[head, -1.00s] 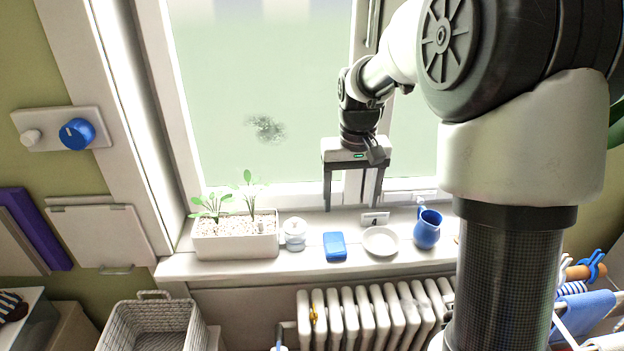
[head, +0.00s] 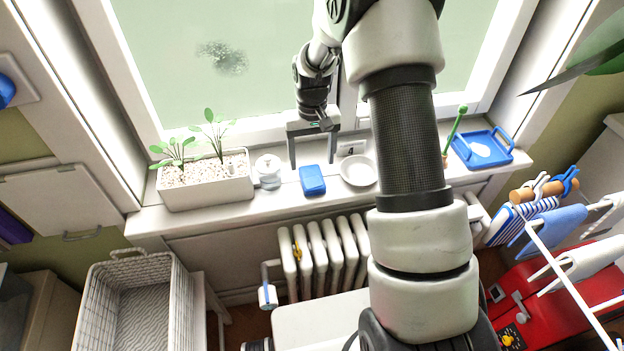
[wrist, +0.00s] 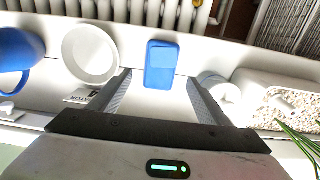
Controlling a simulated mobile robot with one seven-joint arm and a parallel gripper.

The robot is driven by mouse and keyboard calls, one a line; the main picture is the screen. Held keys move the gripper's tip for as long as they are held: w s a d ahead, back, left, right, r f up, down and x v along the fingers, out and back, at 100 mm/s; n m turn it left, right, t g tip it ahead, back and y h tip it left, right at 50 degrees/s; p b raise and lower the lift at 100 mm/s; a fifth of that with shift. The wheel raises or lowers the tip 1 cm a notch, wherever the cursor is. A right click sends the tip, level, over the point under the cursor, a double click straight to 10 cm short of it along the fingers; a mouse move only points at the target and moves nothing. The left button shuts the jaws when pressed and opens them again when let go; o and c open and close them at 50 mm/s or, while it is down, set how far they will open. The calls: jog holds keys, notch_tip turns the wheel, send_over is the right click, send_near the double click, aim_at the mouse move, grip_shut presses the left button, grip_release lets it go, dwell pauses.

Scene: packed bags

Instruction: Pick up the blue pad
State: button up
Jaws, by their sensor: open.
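The blue pad (head: 312,180) lies on the white windowsill (head: 160,221), between a glass jar and a white bowl. It also shows in the wrist view (wrist: 161,65), just beyond the fingertips and roughly centred in the gap. My gripper (head: 314,160) is open and empty in the head view, over the sill on the window side of the pad. In the wrist view both fingers of my gripper (wrist: 159,80) are spread, one on each side of the line to the pad. I cannot tell the exact height above the sill.
A glass jar (head: 267,171) and planter (head: 205,191) stand left of the pad. A white bowl (head: 357,171) and a small label card (head: 351,149) are to its right. A blue mug (wrist: 18,50) shows in the wrist view. A radiator (head: 325,250) is below the sill.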

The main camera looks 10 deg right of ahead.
aim_at(312, 176)
jog(key=shift+s+f, duration=0.15)
jog(key=shift+f, duration=2.95)
jog(key=shift+c, duration=0.4)
jog(key=c, duration=1.1)
